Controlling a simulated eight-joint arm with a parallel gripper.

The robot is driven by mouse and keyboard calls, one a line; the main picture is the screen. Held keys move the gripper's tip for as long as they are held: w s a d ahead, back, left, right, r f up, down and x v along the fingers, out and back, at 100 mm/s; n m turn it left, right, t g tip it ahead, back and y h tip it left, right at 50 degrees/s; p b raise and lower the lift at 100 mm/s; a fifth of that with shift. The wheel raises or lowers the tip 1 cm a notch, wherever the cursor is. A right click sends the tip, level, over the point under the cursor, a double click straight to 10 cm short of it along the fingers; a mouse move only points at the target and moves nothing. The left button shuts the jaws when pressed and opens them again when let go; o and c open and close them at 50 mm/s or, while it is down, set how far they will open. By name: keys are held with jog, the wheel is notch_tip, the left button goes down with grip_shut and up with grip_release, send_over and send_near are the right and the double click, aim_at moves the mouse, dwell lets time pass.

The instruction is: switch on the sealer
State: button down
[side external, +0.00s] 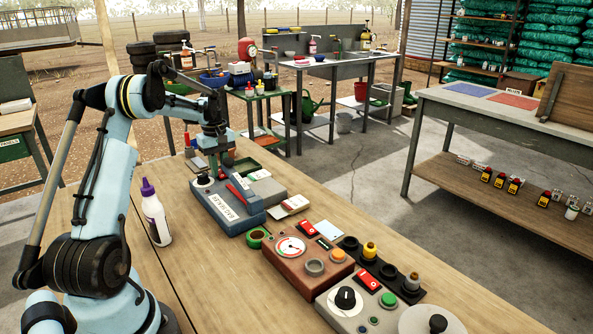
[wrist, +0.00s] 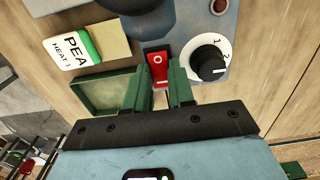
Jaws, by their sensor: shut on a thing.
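The sealer (side external: 235,205) is a blue-grey box with a white label and a red lever, on the wooden bench. In the wrist view its body (wrist: 222,95) carries a red rocker switch (wrist: 158,60) marked with a circle, beside a white dial (wrist: 207,62) with a black knob. My gripper (side external: 221,168) is low over the sealer's far end. In the wrist view its green fingers (wrist: 160,84) stand on both sides of the switch, shut on it. They hide part of the switch, and I cannot tell which way it is tipped.
A white bottle with a purple cap (side external: 156,212) stands near my arm. A brown gauge box (side external: 310,270) and a grey control box (side external: 350,312) stand nearer the front.

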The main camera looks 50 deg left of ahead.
jog(key=shift+a+h, duration=0.2)
jog(key=shift+h, duration=0.5)
jog(key=c, duration=1)
grip_release()
jog(key=shift+o, duration=0.2)
jog(key=shift+r, duration=0.1)
notch_tip(320, 180, up, 12)
jog(key=a, duration=0.1)
jog(key=shift+a, duration=0.3)
